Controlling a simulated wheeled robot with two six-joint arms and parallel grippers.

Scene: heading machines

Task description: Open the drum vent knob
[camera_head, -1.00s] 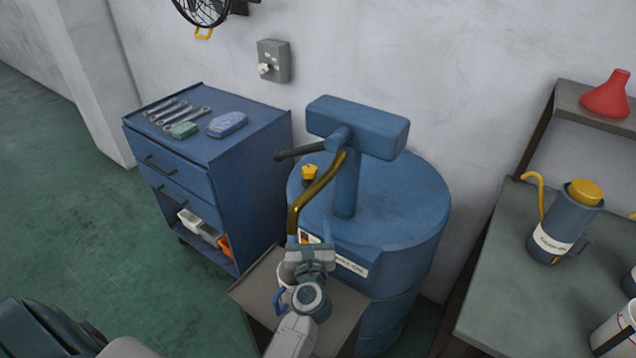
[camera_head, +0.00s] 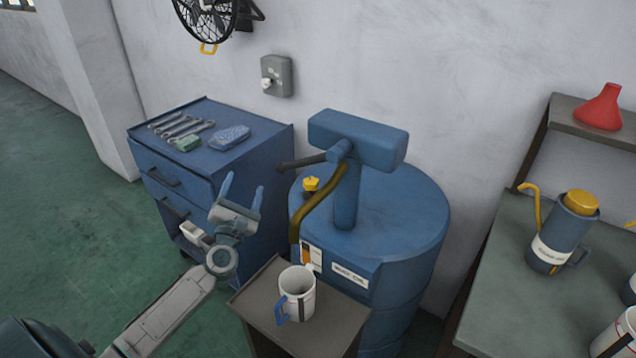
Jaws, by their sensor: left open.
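The drum vent knob is a small yellow knob (camera_head: 311,185) on the top left of the blue drum (camera_head: 415,210). It stands behind the pump's curved brown spout (camera_head: 320,203), left of the pump column. My left gripper (camera_head: 243,188) is open and empty, its two fingers pointing up and away. It is left of the drum, in front of the blue cabinet in the picture, and apart from the knob. I cannot tell the knob's turned position. My right gripper is out of view.
A white mug (camera_head: 298,293) with a blue handle stands on a small stand (camera_head: 262,300) below the spout. The blue pump head (camera_head: 358,138) and its dark lever (camera_head: 300,162) overhang the drum. A blue tool cabinet (camera_head: 265,150) is left; a bench (camera_head: 480,290) with an oil can (camera_head: 560,235) is right.

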